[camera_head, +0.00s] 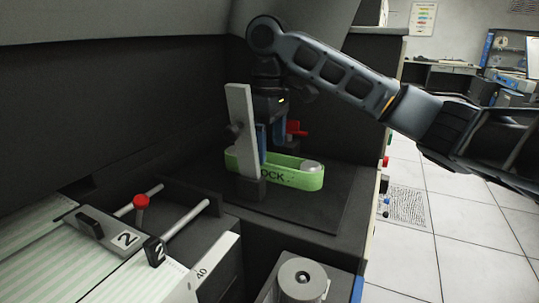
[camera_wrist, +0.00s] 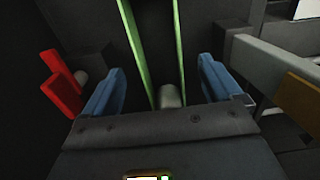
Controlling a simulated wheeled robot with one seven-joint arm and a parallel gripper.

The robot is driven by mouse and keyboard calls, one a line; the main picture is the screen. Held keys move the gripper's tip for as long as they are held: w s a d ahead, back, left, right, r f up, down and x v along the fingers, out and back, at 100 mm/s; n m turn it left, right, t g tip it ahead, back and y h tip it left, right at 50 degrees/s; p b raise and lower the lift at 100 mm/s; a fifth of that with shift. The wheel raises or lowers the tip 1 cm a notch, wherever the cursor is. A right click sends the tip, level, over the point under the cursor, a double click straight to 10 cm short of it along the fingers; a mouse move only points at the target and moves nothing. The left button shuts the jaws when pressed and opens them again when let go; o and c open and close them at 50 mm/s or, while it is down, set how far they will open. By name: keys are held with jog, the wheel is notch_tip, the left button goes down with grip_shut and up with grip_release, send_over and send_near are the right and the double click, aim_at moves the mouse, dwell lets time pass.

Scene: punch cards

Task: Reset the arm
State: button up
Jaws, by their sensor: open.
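My arm reaches in from the right in the head view and bends down over a dark recessed platform. My gripper (camera_head: 270,143) points down just above or at a green looped band (camera_head: 295,179) marked with letters ending in "OCK". In the wrist view the two blue fingers of my gripper (camera_wrist: 160,90) are spread apart. The green band's two edges (camera_wrist: 180,50) run between them, with a pale round post (camera_wrist: 169,97) near the gripper. I cannot tell whether the fingers touch the band.
A grey upright lever (camera_head: 241,135) stands close left of my gripper, and a red handle (camera_head: 297,128) is close on its right. A red-knobbed carriage (camera_head: 140,205) marked 2 sits at lower left. A grey cylinder (camera_head: 302,278) is at the front. Open floor (camera_head: 460,200) lies right.

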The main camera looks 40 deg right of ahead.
jog(key=shift+r, duration=1.85)
